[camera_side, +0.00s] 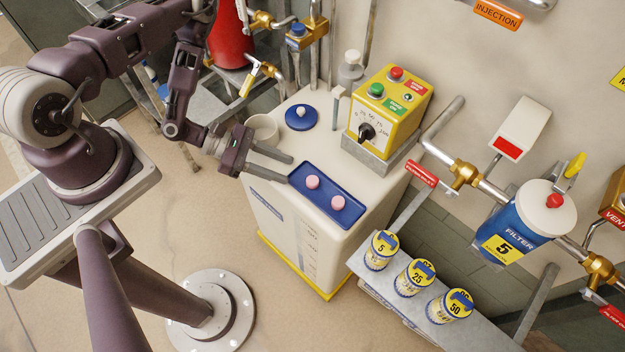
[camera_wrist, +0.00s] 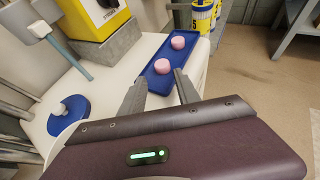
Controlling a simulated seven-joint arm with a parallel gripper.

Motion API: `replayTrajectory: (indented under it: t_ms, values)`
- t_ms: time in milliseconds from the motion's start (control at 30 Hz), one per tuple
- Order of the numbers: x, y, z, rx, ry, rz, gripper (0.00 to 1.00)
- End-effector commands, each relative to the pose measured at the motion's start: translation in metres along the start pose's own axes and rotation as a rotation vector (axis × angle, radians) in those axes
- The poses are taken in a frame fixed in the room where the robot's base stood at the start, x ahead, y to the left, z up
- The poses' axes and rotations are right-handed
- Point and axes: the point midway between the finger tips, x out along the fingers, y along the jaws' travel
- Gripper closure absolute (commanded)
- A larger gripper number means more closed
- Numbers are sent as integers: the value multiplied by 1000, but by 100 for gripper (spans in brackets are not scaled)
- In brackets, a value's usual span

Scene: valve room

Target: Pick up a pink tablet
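Two pink tablets lie on a blue tray (camera_side: 328,213) on top of a white tank (camera_side: 280,216). The nearer tablet to my gripper (camera_side: 312,182) also shows in the wrist view (camera_wrist: 162,66). The other tablet (camera_side: 338,202) lies toward the tray's right end, and it shows in the wrist view (camera_wrist: 178,42). My gripper (camera_side: 290,172) is open and empty, with its fingertips at the tray's left end, short of the nearer tablet. In the wrist view the open fingers (camera_wrist: 158,82) point at the tray, the nearer tablet just beyond the gap between them.
A yellow control box (camera_side: 389,106) stands at the tank's back right. Several numbered canisters stand on a shelf (camera_side: 420,308) at the lower right.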

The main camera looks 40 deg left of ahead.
Motion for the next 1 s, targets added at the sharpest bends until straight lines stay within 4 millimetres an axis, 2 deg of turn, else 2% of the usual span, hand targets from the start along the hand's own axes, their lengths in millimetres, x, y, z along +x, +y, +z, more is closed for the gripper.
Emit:
replayTrajectory:
  t_ms: [400, 667, 867, 1000]
  values:
    - [65, -5, 6, -2, 2, -1, 62]
    - [69, -5, 6, -3, 3, 0, 62]
    - [69, -5, 6, -3, 2, 0, 100]
    - [69, -5, 6, -3, 2, -1, 100]
